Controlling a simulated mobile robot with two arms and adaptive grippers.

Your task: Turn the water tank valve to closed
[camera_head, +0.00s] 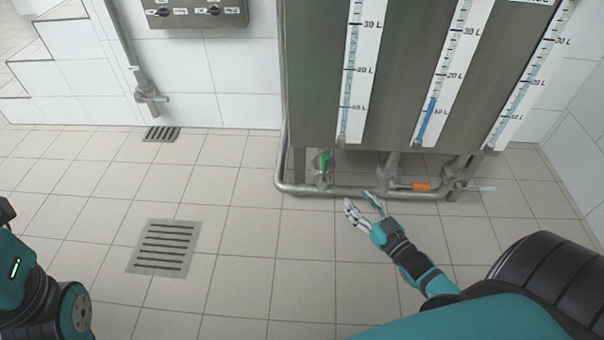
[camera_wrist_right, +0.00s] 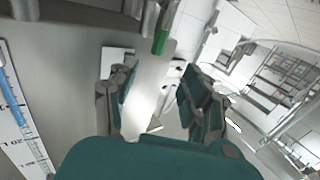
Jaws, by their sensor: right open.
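The grey metal water tank (camera_head: 400,75) stands at the top right in the head view, with three level gauges on its front. Three valves show on the pipework under it: one with a green handle (camera_head: 324,162), one with an orange handle (camera_head: 421,187) and one with a white handle (camera_head: 487,189). The green handle points upward; the orange and white ones lie sideways. My right gripper (camera_head: 361,204) is open and empty, in front of the pipe, right of and below the green handle. In the right wrist view a green handle (camera_wrist_right: 161,42) shows beyond the open fingers (camera_wrist_right: 155,88). My left gripper is out of view.
A horizontal pipe (camera_head: 345,190) runs low under the tank. A floor drain (camera_head: 163,248) lies at left and a smaller one (camera_head: 161,133) by the wall. A control box (camera_head: 193,12) hangs on the tiled wall. The tiled floor between is clear.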

